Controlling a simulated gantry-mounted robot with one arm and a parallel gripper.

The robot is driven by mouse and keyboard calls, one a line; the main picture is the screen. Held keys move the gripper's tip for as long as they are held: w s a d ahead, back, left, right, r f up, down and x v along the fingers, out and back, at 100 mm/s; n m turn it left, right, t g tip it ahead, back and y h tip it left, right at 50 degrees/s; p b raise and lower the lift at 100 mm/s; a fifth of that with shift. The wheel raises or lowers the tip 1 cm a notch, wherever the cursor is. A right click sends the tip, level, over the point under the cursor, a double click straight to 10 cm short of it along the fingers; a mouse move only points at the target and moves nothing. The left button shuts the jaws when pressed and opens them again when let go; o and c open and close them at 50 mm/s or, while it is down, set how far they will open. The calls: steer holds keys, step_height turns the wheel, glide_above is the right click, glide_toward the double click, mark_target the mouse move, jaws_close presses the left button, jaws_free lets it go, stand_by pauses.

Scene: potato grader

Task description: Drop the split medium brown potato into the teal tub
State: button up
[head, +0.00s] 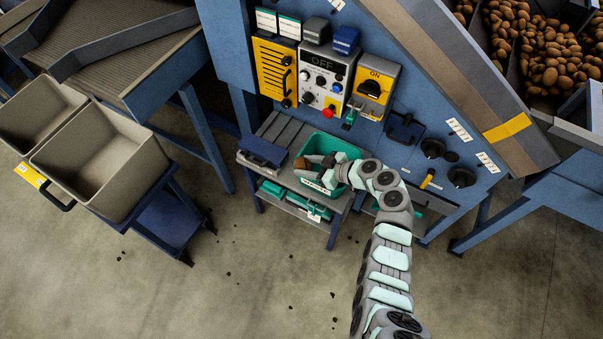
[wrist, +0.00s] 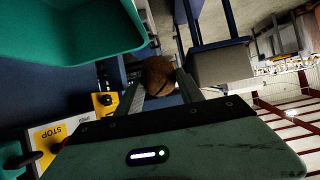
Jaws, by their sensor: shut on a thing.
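The brown potato (wrist: 158,75) is held between the two fingers of my gripper (wrist: 160,88) in the wrist view. A dark line crosses its lower right side. In the head view my gripper (head: 316,160) is at the teal tub (head: 319,140), over its left part. The tub stands on a small grey side table and carries a white label on its front. The wrist view shows the tub (wrist: 75,50) at upper left, apart from the potato. My arm hides the right part of the tub in the head view, and its inside is mostly hidden.
A dark blue box (head: 262,152) sits on the slatted table left of the tub. The control panel (head: 322,80) rises behind. Two beige bins (head: 100,160) stand at left. A heap of potatoes (head: 545,50) lies at upper right. The floor in front is open, with scattered dark crumbs.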

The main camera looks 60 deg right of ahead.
steer(key=d+f+b, duration=0.2)
steer(key=d+b, duration=0.4)
steer(key=b, duration=0.1)
steer(key=shift+s+b, duration=0.15)
steer(key=shift+b, duration=0.15)
steer(key=o, duration=1.5)
steer(key=v, duration=1)
steer(key=shift+s, duration=0.4)
